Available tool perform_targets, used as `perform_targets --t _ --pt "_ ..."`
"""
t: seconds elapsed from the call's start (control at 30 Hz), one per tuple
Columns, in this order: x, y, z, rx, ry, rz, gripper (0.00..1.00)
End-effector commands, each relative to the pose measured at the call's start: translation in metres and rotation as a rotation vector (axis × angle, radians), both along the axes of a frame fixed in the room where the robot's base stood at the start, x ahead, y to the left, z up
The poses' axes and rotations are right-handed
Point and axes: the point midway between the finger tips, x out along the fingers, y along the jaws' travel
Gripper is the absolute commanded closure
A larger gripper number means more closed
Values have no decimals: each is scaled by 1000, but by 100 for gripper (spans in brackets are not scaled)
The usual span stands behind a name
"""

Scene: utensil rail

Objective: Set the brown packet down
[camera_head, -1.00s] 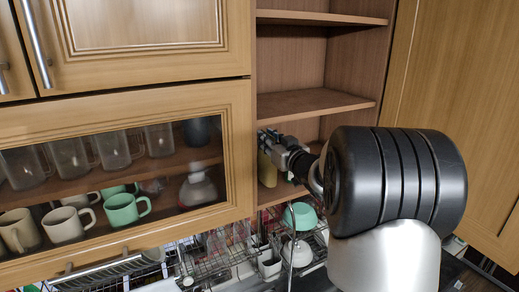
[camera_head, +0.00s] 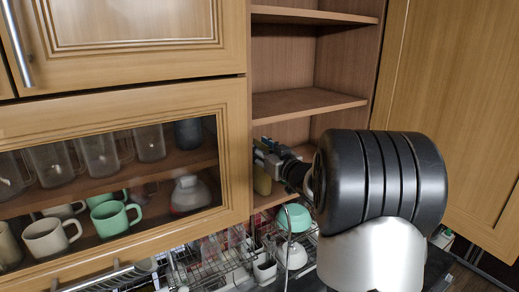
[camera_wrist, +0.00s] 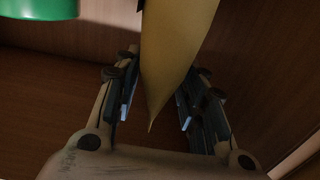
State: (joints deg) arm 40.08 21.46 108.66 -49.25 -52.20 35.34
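The brown packet, yellowish-brown in these views, shows as a small patch (camera_head: 262,182) below my gripper in the head view, low in the open cupboard. In the wrist view the packet (camera_wrist: 175,50) stands between the two fingers, wide above and narrowing to a point near the palm. My gripper (camera_wrist: 163,80) has a finger on each side of it and appears shut on it near the fingertips. My gripper also shows in the head view (camera_head: 266,152). The packet's base is hard to see, so I cannot tell whether it touches the shelf.
An empty middle shelf (camera_head: 305,103) is above my gripper. A green object (camera_wrist: 38,8) is at the wrist view's upper left. The glass-fronted cabinet with mugs (camera_head: 50,236) is left. A dish rack (camera_head: 200,268) and green bowl (camera_head: 296,218) are below.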

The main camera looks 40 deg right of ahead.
Motion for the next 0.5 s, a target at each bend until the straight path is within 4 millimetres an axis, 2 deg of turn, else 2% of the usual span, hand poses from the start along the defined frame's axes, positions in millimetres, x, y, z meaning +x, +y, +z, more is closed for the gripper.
perform_targets --t 0.33,0.5 --pt "-2 0 6 -1 -1 -1 61" --pt "-33 1 3 0 -1 -3 61"
